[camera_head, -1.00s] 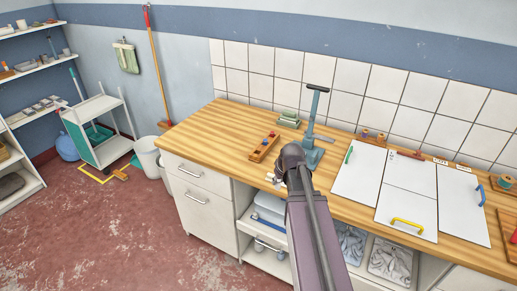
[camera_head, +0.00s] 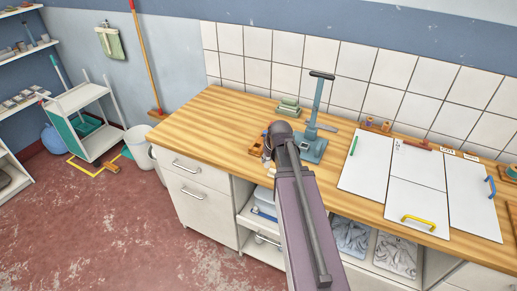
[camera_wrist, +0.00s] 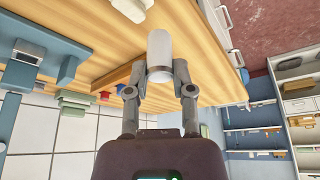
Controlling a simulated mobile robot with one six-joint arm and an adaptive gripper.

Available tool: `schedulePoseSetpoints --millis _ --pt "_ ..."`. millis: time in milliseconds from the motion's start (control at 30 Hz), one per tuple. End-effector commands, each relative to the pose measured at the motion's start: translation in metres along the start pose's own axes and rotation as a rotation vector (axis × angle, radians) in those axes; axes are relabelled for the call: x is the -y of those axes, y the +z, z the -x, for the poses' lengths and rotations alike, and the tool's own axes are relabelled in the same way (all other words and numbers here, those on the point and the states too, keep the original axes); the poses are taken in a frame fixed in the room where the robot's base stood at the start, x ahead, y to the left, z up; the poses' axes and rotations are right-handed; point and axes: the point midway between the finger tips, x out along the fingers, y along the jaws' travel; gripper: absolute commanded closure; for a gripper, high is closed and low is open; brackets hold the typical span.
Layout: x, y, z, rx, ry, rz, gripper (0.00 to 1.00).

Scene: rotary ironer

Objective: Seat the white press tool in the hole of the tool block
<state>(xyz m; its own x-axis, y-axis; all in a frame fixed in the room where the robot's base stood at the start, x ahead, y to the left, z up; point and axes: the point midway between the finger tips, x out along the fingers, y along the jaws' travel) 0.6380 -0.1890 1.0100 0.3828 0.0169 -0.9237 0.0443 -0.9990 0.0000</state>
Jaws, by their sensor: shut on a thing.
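My gripper (camera_wrist: 160,88) is shut on the white press tool (camera_wrist: 159,48), a white cylinder with a grey band at its gripped end. In the head view my own arm covers most of the gripper, which is over the counter beside the tool block (camera_head: 256,149). The wooden tool block also shows in the wrist view (camera_wrist: 112,78), left of the held tool, with small red and blue pieces by it. Its hole cannot be made out. The tool appears raised and apart from the block.
A blue-green lever press (camera_head: 312,145) stands just right of my gripper. Stacked green pads (camera_head: 288,108) lie behind the block. White boards (camera_head: 418,180) with coloured handles cover the counter's right side. The counter's left part (camera_head: 205,125) is clear.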

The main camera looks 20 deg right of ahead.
Motion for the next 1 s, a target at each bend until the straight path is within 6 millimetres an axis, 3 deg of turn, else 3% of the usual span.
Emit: schedulePoseSetpoints --millis 700,1000 --pt "-0.027 0.003 0.005 -0.001 0.001 -0.008 1.0" --pt "-0.029 0.003 0.005 -0.001 0.001 -0.007 1.0"
